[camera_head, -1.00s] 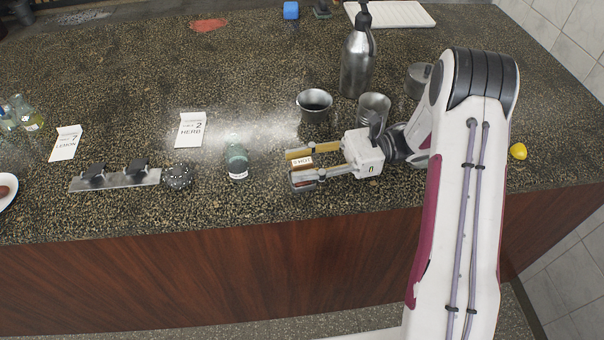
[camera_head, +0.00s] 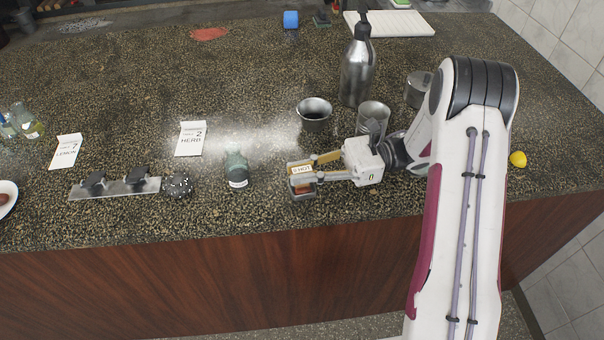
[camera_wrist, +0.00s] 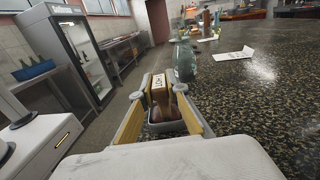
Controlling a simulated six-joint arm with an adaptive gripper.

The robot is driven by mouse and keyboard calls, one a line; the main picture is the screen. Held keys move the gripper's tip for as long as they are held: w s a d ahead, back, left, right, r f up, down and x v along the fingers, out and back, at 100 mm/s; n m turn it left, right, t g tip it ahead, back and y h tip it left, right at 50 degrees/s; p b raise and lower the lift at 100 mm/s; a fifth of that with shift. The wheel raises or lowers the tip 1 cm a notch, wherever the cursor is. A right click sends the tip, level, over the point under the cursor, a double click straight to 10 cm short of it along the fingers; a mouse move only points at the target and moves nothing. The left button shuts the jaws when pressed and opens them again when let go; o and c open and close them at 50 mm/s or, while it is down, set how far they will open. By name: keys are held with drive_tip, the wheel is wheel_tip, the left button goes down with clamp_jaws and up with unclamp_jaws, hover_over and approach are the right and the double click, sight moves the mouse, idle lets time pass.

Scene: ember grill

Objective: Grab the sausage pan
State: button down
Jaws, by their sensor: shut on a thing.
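The sausage pan (camera_wrist: 166,128) is a small dark dish with brown contents, seen low in the wrist view. In the head view the pan (camera_head: 304,191) is near the counter's front edge. A card label (camera_head: 301,169) with "HOT" lettering stands up at it, also visible in the wrist view (camera_wrist: 158,82). My gripper (camera_head: 312,170) is shut on the pan, one finger on each side. In the wrist view the two yellow-padded fingers (camera_wrist: 161,119) flank it. The pan's underside is hidden, so I cannot tell whether it is off the counter.
A green-grey bottle (camera_head: 237,170) stands just left of the pan. Behind are metal cups (camera_head: 314,114) and a tall steel bottle (camera_head: 357,72). A spiky dark ball (camera_head: 179,186) and a metal rack (camera_head: 115,188) lie further left. A lemon (camera_head: 518,159) is on the right.

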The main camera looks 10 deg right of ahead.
sight(301, 169)
drive_tip(key=shift+r, duration=4.9)
